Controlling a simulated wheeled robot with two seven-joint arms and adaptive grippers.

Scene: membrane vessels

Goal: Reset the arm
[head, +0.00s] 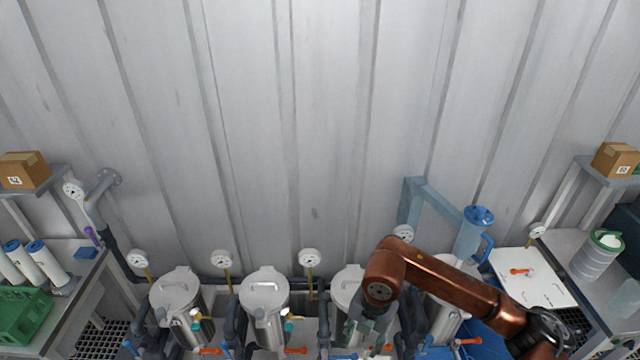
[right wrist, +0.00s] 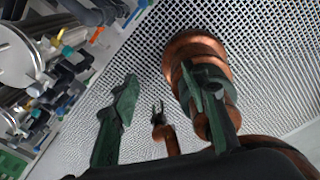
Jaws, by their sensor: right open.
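My right arm comes in from the lower right in the head view and bends down over the row of steel vessels. Its right gripper (head: 366,332) hangs at the front of the third vessel from the left (head: 347,285), partly hidden by the arm and the bottom edge. In the right wrist view the green fingers of the right gripper (right wrist: 162,98) stand wide apart with nothing between them. A small dark forked end on a copper link shows far off between them, probably my left gripper (right wrist: 158,112); it is too small to read.
More lidded vessels (head: 175,288) (head: 264,287) with gauges, pipes and coloured valve handles line the wall. A green crate (head: 22,312) is at left. Metal grating (right wrist: 270,60) lies below.

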